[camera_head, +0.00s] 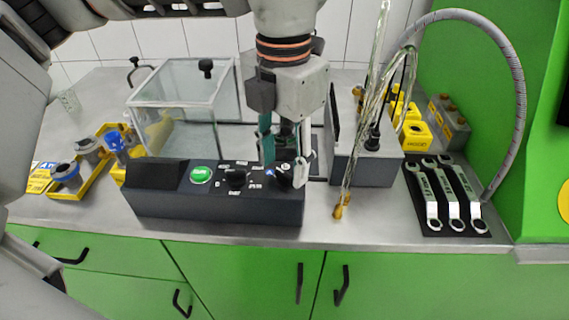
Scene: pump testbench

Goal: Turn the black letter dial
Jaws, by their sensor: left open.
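A dark control box (215,209) stands at the front of the bench. Its sloped top carries a green button (201,174), a black knob (235,178) with small labels around it, and a second black dial (284,180) at the right end with a blue mark beside it. The small lettering is too blurred to read. My left gripper (285,174) points down over this right-hand dial. It is open, one finger on each side of the dial, which is partly hidden by them. I cannot tell whether the fingers touch it. My right gripper is not in view.
A clear lidded box (178,97) stands behind the control box. A grey box (367,165) with cables and a hanging clear tube is close on the right. Several wrenches (444,190) lie on a black mat farther right. Yellow holders (95,176) are at left.

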